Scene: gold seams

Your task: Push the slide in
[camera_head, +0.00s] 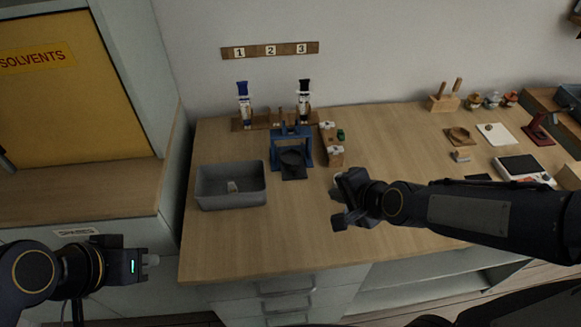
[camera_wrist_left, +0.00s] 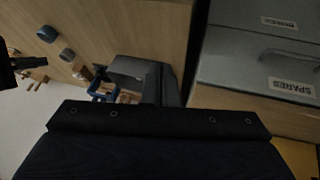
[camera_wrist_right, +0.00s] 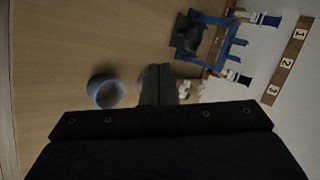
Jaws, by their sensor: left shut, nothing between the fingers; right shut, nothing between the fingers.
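A blue press-like frame (camera_head: 305,150) stands mid-table in the head view. A black slide plate (camera_head: 294,175) sticks out of its front towards me, with a dark bowl-like piece (camera_head: 291,157) on it. The frame (camera_wrist_right: 237,28) and slide (camera_wrist_right: 180,43) also show in the right wrist view. My right gripper (camera_head: 337,205) is shut and empty, above the table to the right and nearer side of the slide, apart from it. My left gripper (camera_head: 152,261) is shut and empty, off the table's front left, far from the frame.
A grey bin (camera_head: 231,203) stands left of the frame. A wooden block with white-topped parts (camera_head: 331,150) stands right of it. Two nutcracker-like figures (camera_head: 244,110) stand behind. A blurred blue round cup (camera_wrist_right: 105,91) lies near my right gripper. The front middle table is clear.

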